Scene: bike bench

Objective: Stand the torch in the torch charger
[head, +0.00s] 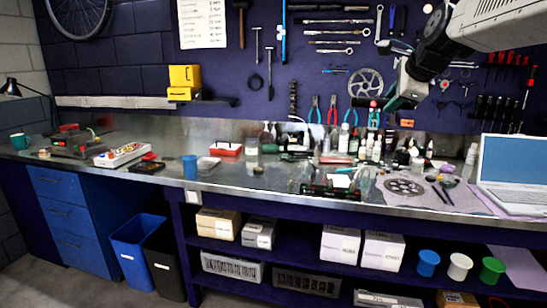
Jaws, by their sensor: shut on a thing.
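My gripper (388,104) hangs at the upper right, in front of the pegboard wall and above the back of the bench. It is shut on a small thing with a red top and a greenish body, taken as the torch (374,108). The gripper hides part of it, and its tilt is hard to tell. I cannot pick out the torch charger with certainty. Dark devices with red and green parts (78,142) stand at the bench's left end.
Bottles (344,138) and small parts crowd the area below my gripper. A laptop (508,165) stands at the right.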

